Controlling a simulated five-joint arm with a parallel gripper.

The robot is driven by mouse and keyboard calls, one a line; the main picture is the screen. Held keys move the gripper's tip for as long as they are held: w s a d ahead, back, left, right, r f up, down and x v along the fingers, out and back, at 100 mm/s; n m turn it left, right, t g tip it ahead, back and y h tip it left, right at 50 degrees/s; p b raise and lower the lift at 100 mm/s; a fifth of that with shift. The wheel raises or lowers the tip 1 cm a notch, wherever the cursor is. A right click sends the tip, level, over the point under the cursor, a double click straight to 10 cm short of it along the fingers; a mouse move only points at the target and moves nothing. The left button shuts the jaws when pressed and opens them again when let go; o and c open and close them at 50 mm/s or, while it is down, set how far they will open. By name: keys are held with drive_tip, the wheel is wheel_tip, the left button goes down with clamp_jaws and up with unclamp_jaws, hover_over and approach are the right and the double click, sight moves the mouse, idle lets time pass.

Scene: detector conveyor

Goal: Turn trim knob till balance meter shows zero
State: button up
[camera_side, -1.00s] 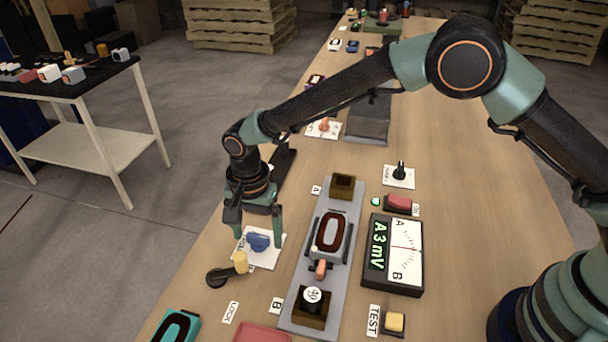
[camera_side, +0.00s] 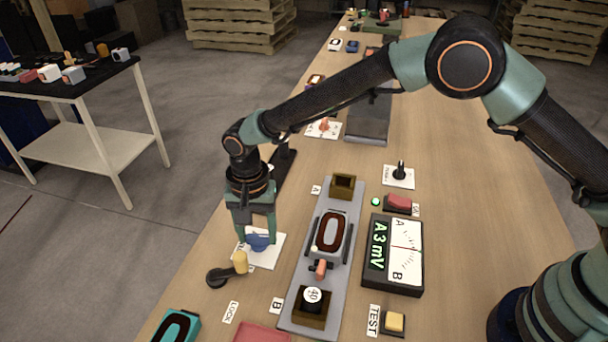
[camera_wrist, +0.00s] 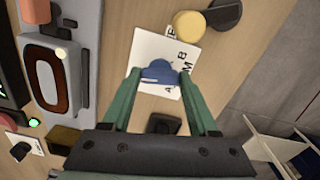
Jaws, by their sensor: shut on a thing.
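The blue trim knob (camera_side: 259,242) sits on a white plate (camera_side: 268,257) left of the grey rail. My gripper (camera_side: 258,239) is down over the knob and shut on it. In the wrist view my gripper (camera_wrist: 155,83) has its fingertips on both sides of the blue knob (camera_wrist: 157,71), and letters A and B show on the plate (camera_wrist: 143,48). The balance meter (camera_side: 396,254) has a green display reading "A 3 mV" and a white dial marked A and B; its needle lies near the dial's middle.
A coil in a grey housing (camera_side: 331,234) stands on the rail (camera_side: 298,291), between two brown boxes. A black lever with a yellow knob (camera_side: 240,262) stands close in front of my gripper. A red button (camera_side: 399,202) and a yellow TEST button (camera_side: 394,322) flank the meter.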

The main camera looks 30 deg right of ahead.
sight(258, 235)
drive_tip(key=n, duration=1.2)
drive_tip(key=shift+r, duration=0.1)
drive_tip(key=shift+n, duration=0.3)
idle(0.3)
drive_tip(key=o, duration=1.4)
wheel_tip(258, 235, up, 12)
drive_tip(key=shift+d+r, duration=0.1)
